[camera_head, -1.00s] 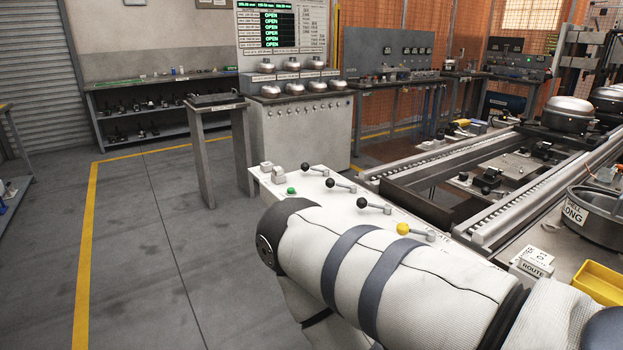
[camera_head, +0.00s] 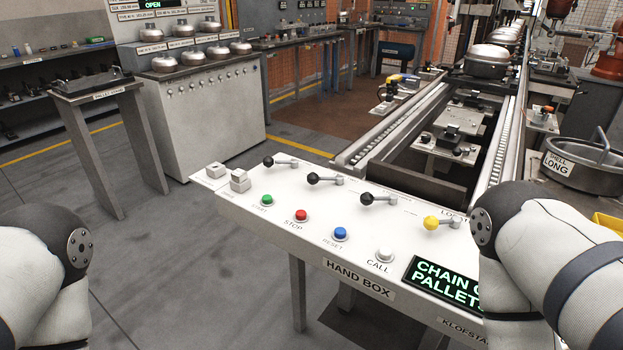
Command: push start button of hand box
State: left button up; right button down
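The hand box (camera_head: 320,265) is a white sloped panel on legs in the middle of the head view. Its green start button (camera_head: 267,200) sits at the panel's left, above the label START. To its right are a red stop button (camera_head: 301,216), a blue reset button (camera_head: 340,233) and a white call button (camera_head: 385,255). Nothing covers the start button. My arms show at the lower left and right edges, apart from the start button. Neither gripper is in view.
Levers with black knobs (camera_head: 312,179) and one yellow knob (camera_head: 431,222) stand behind the buttons. Small white blocks (camera_head: 239,181) sit at the panel's left end. A lit display (camera_head: 437,283) is partly hidden by my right arm. A conveyor (camera_head: 395,134) runs behind; open floor lies left.

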aim_at(266, 200)
jog(key=i+j+z, duration=0.2)
jog(key=j+z, duration=0.15)
jog(key=j, duration=0.25)
jog(key=i+j+z, duration=0.2)
jog(key=j, duration=0.15)
jog(key=j+z, duration=0.15)
jog(key=j, duration=0.2)
